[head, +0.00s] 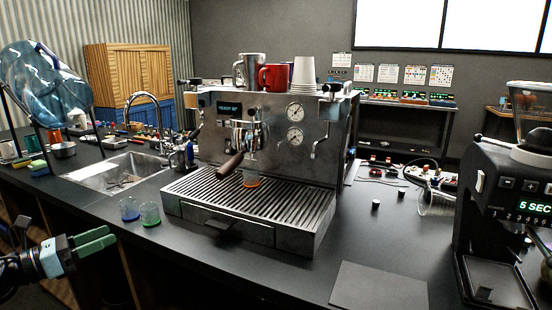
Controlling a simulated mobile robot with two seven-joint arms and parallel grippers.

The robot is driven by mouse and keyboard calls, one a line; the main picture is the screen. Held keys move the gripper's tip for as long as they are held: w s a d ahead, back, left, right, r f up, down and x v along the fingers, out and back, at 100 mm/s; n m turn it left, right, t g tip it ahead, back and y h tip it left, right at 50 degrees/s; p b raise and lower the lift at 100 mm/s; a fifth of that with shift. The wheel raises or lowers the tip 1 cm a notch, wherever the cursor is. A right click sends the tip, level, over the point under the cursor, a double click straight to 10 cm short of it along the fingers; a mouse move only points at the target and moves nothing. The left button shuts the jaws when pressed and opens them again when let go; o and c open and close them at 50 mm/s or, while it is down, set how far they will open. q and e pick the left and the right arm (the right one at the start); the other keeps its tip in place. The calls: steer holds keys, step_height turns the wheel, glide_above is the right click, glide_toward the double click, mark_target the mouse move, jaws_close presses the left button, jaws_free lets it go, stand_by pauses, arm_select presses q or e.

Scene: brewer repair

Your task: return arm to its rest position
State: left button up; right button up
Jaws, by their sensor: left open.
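My left gripper (97,244) is at the lower left, in front of the counter's front edge. Its two green fingers point right, and it is open with nothing seen between them. A steel espresso machine (262,147) stands on the counter, to the right of and beyond my left gripper. A portafilter with a dark handle (230,166) sits at its front. A small orange-rimmed item (251,183) is below the portafilter, on or just above the drip tray (290,207). My right gripper is not in view.
Two small glasses, one blue (130,209) and one green (149,214), stand near the counter edge by my left gripper. A sink (117,172) lies behind them. A black grinder (506,190) stands at the right. A dark mat (379,287) lies at the front right.

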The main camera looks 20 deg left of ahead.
arm_select(q)
steer(key=s+d+f+n+y+p, duration=0.25)
steer(key=s+d+f+n, duration=0.3)
steer(key=f+n, duration=0.55)
steer(key=s+d+f+n+y+p, duration=0.2)
steer(key=s+d+f+n+y, duration=0.4)
steer(key=f+n, duration=0.5)
steer(key=s+d+f+n+g+h+p, duration=0.1)
steer(key=s+d+f+n+g, duration=0.3)
steer(key=s+d+n, duration=0.3)
steer(key=s+d+f+n+g+h+p, duration=0.1)
steer(key=s+d+f+n, duration=0.4)
steer(key=d, duration=1)
steer(key=s+n+g+p, duration=0.1)
steer(key=s+n+g, duration=0.1)
steer(key=s, duration=0.2)
steer(key=shift+s+d+g+h, duration=0.35)
steer(key=shift+s+d+g, duration=0.05)
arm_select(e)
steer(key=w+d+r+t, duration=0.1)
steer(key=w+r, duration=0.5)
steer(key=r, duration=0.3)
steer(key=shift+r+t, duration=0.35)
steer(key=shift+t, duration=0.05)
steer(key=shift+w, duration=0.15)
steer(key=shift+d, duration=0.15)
